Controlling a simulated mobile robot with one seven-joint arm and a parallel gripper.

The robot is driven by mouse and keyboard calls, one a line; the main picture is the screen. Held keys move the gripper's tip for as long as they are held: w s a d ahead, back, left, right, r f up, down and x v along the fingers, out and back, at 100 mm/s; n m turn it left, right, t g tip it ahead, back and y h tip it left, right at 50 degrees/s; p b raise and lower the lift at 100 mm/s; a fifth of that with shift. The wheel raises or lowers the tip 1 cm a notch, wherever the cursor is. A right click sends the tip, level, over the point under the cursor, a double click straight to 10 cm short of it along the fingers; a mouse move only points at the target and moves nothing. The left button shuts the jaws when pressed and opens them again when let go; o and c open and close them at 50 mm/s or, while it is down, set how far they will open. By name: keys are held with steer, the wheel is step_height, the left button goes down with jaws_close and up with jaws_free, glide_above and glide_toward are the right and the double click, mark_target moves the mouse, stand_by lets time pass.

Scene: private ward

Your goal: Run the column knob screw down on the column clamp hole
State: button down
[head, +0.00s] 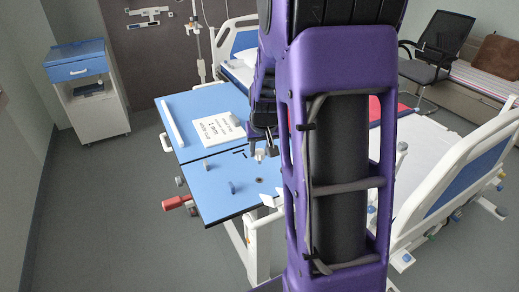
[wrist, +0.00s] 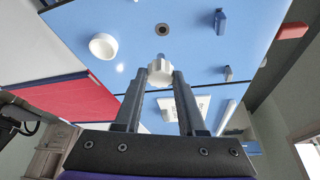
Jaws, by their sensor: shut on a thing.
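My gripper (wrist: 160,88) is shut on a white lobed knob screw (wrist: 160,71), with its short stem showing beyond the fingertips. In the head view, the knob (head: 259,154) is small at the end of my gripper (head: 264,143), over the blue tabletop (head: 215,197). A dark round hole with a lighter ring (wrist: 162,29) lies in the blue top, beyond the stem in the wrist view. It looks like the dark spot (head: 259,181) in the head view, nearer the front edge than the knob. The knob appears apart from the hole; its exact height cannot be told.
Small posts (head: 232,187) stand on the blue top, left of the hole. A white round piece (wrist: 103,46) is in the wrist view. A red handle (head: 176,202) sticks out at left. A printed sheet (head: 217,127) lies farther back. The bed (head: 412,160) is at right.

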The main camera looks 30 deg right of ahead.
steer(key=shift+f, duration=0.15)
step_height(320, 180, down, 5)
steer(key=b, duration=0.4)
steer(key=shift+f+b, duration=0.15)
steer(key=shift+b, duration=0.25)
steer(key=shift+f+n+b, duration=0.3)
steer(key=shift+f+b, duration=0.05)
steer(key=shift+b, duration=0.5)
steer(key=n+b, duration=0.1)
steer(key=n+y+b, duration=0.1)
steer(key=b, duration=0.1)
steer(key=shift+d+n, duration=0.2)
steer(key=shift+n, duration=0.1)
steer(key=shift+r+n+y+b, duration=0.3)
steer(key=shift+n+y+b, duration=0.1)
steer(key=shift+n+b, duration=0.25)
steer(key=shift+f+n+b, duration=0.15)
steer(key=shift+n+b, duration=0.3)
steer(key=shift+n, duration=0.2)
steer(key=shift+d+r+n+y, duration=0.1)
steer(key=shift+r+n+y, duration=0.1)
steer(key=shift+n+y, duration=0.25)
steer(key=n, duration=0.2)
steer(key=n+y, duration=0.1)
steer(key=n, duration=0.1)
steer(key=shift+w+d+n+g+y, duration=0.15)
steer(key=shift+n+g+y, duration=0.1)
steer(key=shift+n+g, duration=0.15)
steer(key=shift+n+g+y+p, duration=0.3)
steer(key=shift+n, duration=0.85)
